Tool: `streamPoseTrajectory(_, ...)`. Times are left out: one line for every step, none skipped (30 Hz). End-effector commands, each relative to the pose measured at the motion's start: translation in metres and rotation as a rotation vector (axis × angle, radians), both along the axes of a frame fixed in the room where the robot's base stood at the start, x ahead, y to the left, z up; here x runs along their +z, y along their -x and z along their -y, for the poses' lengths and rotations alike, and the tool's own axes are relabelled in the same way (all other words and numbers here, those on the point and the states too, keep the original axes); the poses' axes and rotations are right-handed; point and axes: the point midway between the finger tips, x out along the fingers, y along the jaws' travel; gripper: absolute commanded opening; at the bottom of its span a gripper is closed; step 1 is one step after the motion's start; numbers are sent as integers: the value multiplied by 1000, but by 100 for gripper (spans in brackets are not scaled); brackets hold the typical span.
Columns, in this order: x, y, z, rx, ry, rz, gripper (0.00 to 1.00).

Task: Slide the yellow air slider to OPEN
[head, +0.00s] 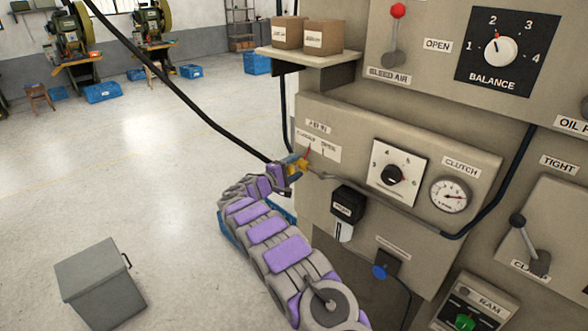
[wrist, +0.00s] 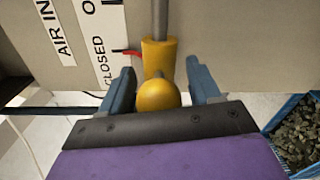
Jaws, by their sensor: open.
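The yellow air slider (wrist: 161,57) sits on a grey metal rod in the wrist view, with a round yellow knob (wrist: 158,95) facing me. A red pointer (wrist: 127,51) reaches from it toward the CLOSED label (wrist: 107,66). The AIR IN label (wrist: 62,40) is beside it. My gripper (wrist: 160,68) is open, with one blue finger on each side of the knob and visible gaps. In the head view, my gripper (head: 291,162) is at the slider (head: 297,170), below the AIR IN plate (head: 318,145), and partly hides it.
The panel carries a dial (head: 391,175), a clutch gauge (head: 451,195) and a black box (head: 347,203) near my arm. A shelf (head: 310,57) with two cartons juts out above. A blue crate of dark pieces (wrist: 297,130) stands low at right. The floor at left is largely clear.

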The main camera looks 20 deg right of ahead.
Motion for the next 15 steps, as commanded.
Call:
streamPoseTrajectory(0,0,0,0,0,0,62)
streamPoseTrajectory(0,0,0,0,0,-1,62)
streamPoseTrajectory(0,0,0,0,0,0,62)
streamPoseTrajectory(0,0,0,0,0,0,62)
streamPoseTrajectory(0,0,0,0,0,0,62)
streamPoseTrajectory(0,0,0,0,-1,0,60)
streamPoseTrajectory(0,0,0,0,-1,0,57)
streamPoseTrajectory(-1,0,0,0,-1,0,54)
streamPoseTrajectory(-1,0,0,0,-1,0,50)
streamPoseTrajectory(-1,0,0,0,-1,0,47)
streamPoseTrajectory(-1,0,0,0,-1,-1,44)
streamPoseTrajectory(-1,0,0,0,-1,-1,40)
streamPoseTrajectory(-1,0,0,0,-1,-1,38)
streamPoseTrajectory(-1,0,0,0,-1,-1,35)
streamPoseTrajectory(-1,0,0,0,-2,-2,31)
